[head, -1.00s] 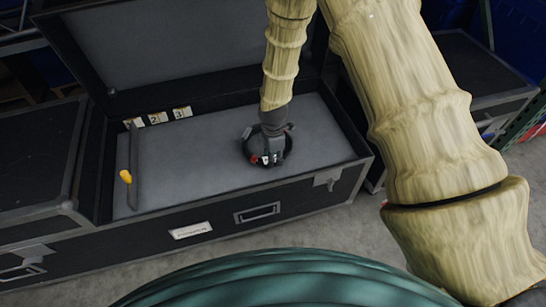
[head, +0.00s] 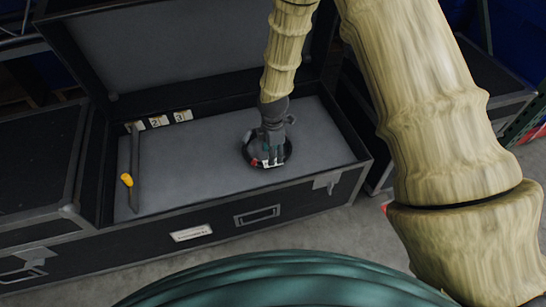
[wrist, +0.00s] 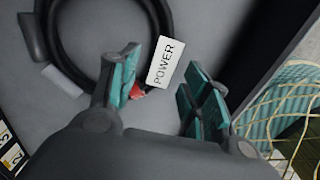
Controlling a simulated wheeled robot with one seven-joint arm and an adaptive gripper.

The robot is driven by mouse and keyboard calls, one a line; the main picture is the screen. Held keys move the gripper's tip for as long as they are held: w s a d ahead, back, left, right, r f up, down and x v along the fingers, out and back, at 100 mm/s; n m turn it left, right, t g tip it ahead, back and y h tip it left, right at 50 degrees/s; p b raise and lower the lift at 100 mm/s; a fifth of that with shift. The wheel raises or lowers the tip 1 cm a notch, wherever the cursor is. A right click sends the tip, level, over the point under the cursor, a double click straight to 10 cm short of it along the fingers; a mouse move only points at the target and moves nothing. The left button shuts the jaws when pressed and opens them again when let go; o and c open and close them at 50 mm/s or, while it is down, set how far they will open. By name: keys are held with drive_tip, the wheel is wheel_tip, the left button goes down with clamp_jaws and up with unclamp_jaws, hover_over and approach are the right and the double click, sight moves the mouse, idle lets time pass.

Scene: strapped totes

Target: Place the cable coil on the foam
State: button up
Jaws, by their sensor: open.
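The cable coil (wrist: 62,52) is a black ring with a white tag marked POWER (wrist: 166,62) and a red part beside the tag. In the head view the coil (head: 245,152) lies on the grey foam (head: 200,165) inside the open black case. My gripper (head: 268,158) is over the coil's near side in the head view. In the wrist view my gripper's teal-padded fingers (wrist: 154,92) are open, with the tag between and just beyond them. The fingers are close to the coil; whether they touch it I cannot tell.
A thin divider (head: 135,165) with a yellow piece (head: 127,180) stands at the case's left. Numbered labels (head: 155,121) line the back edge. The raised lid (head: 190,45) is behind.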

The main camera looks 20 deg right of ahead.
wheel_tip(320, 180, up, 7)
drive_tip(key=p, duration=0.1)
drive_tip(key=shift+r, duration=0.15)
